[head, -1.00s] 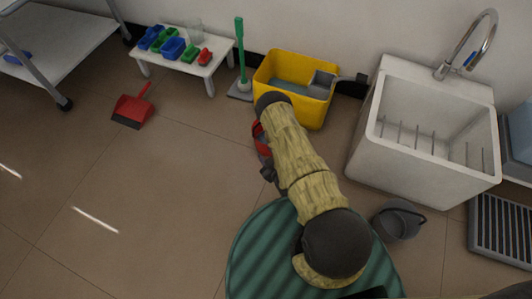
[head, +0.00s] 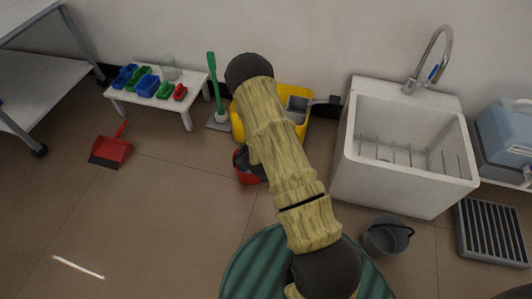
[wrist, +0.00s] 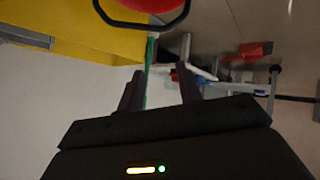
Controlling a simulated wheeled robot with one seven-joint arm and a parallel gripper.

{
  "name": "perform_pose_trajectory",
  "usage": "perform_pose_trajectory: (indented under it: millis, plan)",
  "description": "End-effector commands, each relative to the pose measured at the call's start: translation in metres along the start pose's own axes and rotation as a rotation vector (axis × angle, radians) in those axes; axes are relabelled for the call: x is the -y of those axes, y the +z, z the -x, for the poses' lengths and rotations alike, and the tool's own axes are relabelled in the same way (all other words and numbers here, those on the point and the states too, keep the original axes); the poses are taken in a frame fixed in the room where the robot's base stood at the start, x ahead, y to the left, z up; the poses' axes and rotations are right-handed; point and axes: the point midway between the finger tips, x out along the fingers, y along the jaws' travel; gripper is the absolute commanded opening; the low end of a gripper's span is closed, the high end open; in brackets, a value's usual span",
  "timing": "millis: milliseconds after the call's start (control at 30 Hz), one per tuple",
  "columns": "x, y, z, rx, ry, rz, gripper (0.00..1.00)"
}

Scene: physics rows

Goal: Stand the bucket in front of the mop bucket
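The red bucket (head: 246,178) is on the floor just in front of the yellow mop bucket (head: 237,122), partly hidden by my arm. In the wrist view, part of the red bucket (wrist: 150,4) with its dark handle loop shows at the top edge, beside the mop bucket (wrist: 85,30). My gripper (wrist: 159,72) has its two fingers apart with nothing between them. The red bucket and handle lie outside the fingers. In the head view my forearm mostly hides the gripper.
A grey bucket (head: 388,237) stands right, below the white sink (head: 400,180). A green-handled brush (head: 214,85) stands left of the mop bucket. A low white table (head: 195,100) holds coloured items. A red dustpan (head: 111,150) lies left; floor between is clear.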

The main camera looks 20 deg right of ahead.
Motion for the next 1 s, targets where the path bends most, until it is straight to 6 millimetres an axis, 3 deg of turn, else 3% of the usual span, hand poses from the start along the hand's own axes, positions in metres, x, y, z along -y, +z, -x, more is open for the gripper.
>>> perform_pose_trajectory:
  millis: [33,200,500,767,1000]
  plan:
    - [-0.007,-0.015,0.009,0.020,0.001,-0.017,0.35]
    - [-0.022,-0.044,0.043,0.123,-0.013,-0.084,0.35]
    - [-0.035,-0.079,0.125,0.303,-0.038,-0.206,0.35]
    - [-0.034,-0.092,0.213,0.457,-0.058,-0.311,0.35]
    - [-0.022,-0.088,0.299,0.600,-0.076,-0.401,0.35]
